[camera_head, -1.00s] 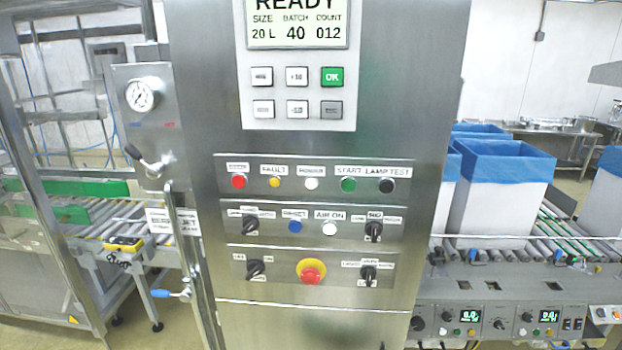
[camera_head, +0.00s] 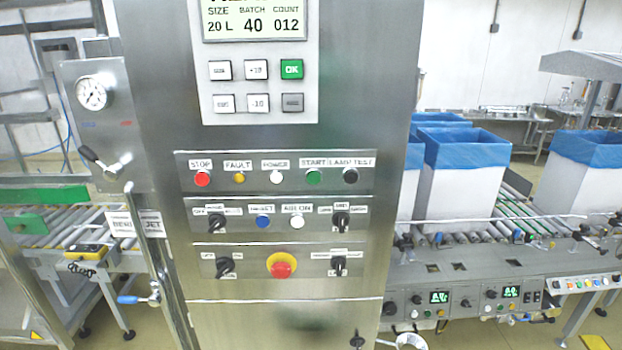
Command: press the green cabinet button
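The steel cabinet (camera_head: 385,120) stands upright in the middle of the view. Its green button (camera_head: 313,177) is in the upper row of the control panel, under the START label. To its left are a red STOP button (camera_head: 202,180), a yellow FAULT light (camera_head: 239,178) and a white POWER light (camera_head: 276,178). A black LAMP TEST button (camera_head: 350,176) is to its right. A green OK key (camera_head: 291,69) is on the keypad above. My gripper is not in view.
A red emergency stop (camera_head: 281,265) and several knobs sit lower on the cabinet. A gauge panel with a lever (camera_head: 100,160) is at the left. A roller conveyor with blue-lined white boxes (camera_head: 465,185) is at the right. Bare floor shows at the lower left.

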